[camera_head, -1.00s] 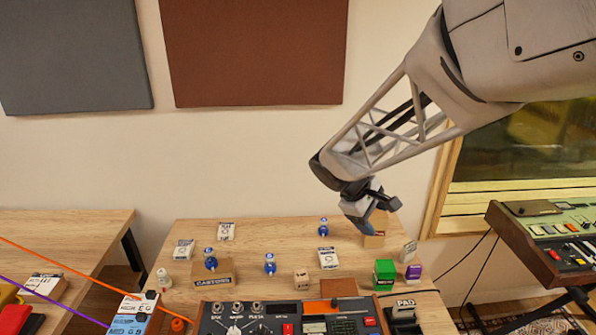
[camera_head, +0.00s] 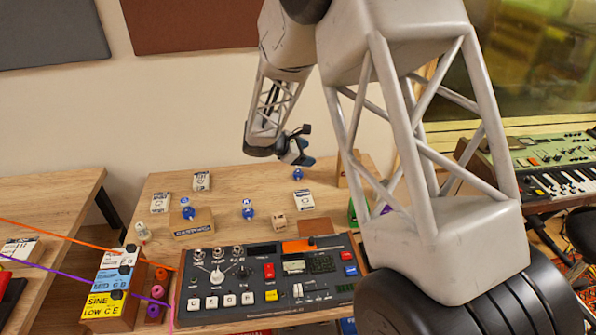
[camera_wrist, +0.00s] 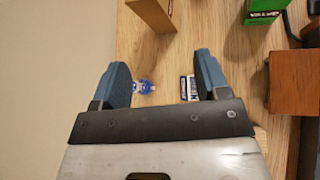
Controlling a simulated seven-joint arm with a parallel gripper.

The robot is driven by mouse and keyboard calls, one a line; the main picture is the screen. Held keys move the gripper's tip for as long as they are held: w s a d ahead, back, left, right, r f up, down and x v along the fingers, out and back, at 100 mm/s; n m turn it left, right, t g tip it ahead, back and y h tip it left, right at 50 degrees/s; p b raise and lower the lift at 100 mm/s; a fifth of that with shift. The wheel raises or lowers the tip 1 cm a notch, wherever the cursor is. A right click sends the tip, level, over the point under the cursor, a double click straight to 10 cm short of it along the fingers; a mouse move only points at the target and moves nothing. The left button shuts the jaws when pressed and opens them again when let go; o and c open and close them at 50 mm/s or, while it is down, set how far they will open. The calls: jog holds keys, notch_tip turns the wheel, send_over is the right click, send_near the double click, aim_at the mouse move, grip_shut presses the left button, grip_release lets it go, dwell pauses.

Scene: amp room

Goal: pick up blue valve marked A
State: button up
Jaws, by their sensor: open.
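Several small things stand on the wooden table (camera_head: 225,240), among them three blue valves; I cannot read their letters surely. One valve (camera_head: 187,211) is on the small cardboard box at left, one (camera_head: 248,211) stands on the table in the middle, and one (camera_head: 297,175) stands at the back right. My gripper (camera_head: 303,158) is open and empty, just above the back right valve in the head view. In the wrist view a blue valve (camera_wrist: 143,87) shows beyond and between the spread fingers (camera_wrist: 164,82), nearer the left finger, not touched.
A white card (camera_head: 304,200) lies in front of the back valve. A tan box (camera_head: 346,170) stands to its right; a green box (camera_wrist: 268,5) shows in the wrist view. A dark control panel (camera_head: 250,285) fills the front. My arm hides the table's right side.

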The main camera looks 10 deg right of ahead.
aim_at(298, 167)
jog(key=w+a+f+n+t, duration=0.1)
jog(key=w+a+f+n, duration=0.1)
jog(key=w+f, duration=0.1)
jog(key=w+a+f+n+t, duration=0.1)
jog(key=w+a+f+n, duration=0.1)
jog(key=f, duration=0.3)
jog(key=w+a+f+n+t, duration=0.1)
jog(key=w+a+f+n, duration=0.1)
jog(key=w+f, duration=0.2)
jog(key=shift+w+a+f+h, duration=0.2)
jog(key=shift+a+f+h, duration=0.05)
jog(key=shift+f+h, duration=0.15)
jog(key=shift+d, duration=0.1)
jog(key=shift+x, duration=1.2)
jog(key=shift+w+d, duration=0.1)
jog(key=shift+x, duration=2.55)
jog(key=shift+w+f, duration=0.1)
jog(key=shift+w, duration=0.05)
jog(key=c, duration=1)
